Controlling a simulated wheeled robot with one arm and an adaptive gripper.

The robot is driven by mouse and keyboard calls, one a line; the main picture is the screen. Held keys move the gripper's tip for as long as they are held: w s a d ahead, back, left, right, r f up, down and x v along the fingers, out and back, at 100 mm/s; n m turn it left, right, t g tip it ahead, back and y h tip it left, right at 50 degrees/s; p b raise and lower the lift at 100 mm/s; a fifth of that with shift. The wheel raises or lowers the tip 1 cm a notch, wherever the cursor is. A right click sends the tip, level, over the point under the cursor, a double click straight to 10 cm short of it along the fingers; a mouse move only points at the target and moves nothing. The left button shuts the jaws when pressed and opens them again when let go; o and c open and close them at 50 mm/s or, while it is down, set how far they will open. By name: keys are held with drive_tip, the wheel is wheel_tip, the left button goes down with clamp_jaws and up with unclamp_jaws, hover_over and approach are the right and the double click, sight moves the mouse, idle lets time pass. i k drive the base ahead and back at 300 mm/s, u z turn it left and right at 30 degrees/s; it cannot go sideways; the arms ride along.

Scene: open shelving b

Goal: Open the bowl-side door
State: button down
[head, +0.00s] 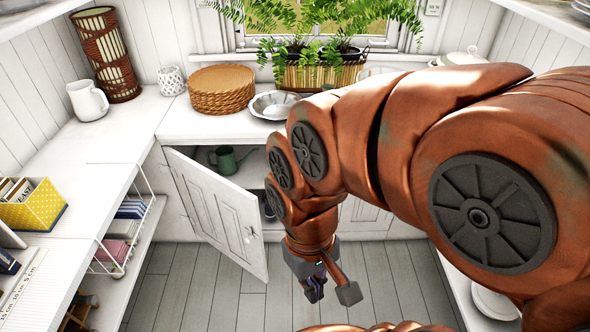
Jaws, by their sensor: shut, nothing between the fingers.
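A white panelled cabinet door (215,208) stands swung open under the back counter, hinged at its left side, with a small knob (248,236) near its free edge. A metal bowl (274,105) sits on the counter above the opening. My gripper (316,291) points down over the floor, to the right of the door's free edge. It appears apart from the door, shut and empty. My arm hides part of the cabinet front.
A green watering can (228,160) stands inside the open cabinet. Another white cabinet front (366,216) shows partly behind my arm. A wire basket rack (125,235) is at the left under the side counter. The plank floor (205,285) is clear.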

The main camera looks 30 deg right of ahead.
sight(220, 212)
drive_tip(key=z, duration=1.5)
drive_tip(key=i, duration=0.75)
drive_tip(key=u, duration=2.95)
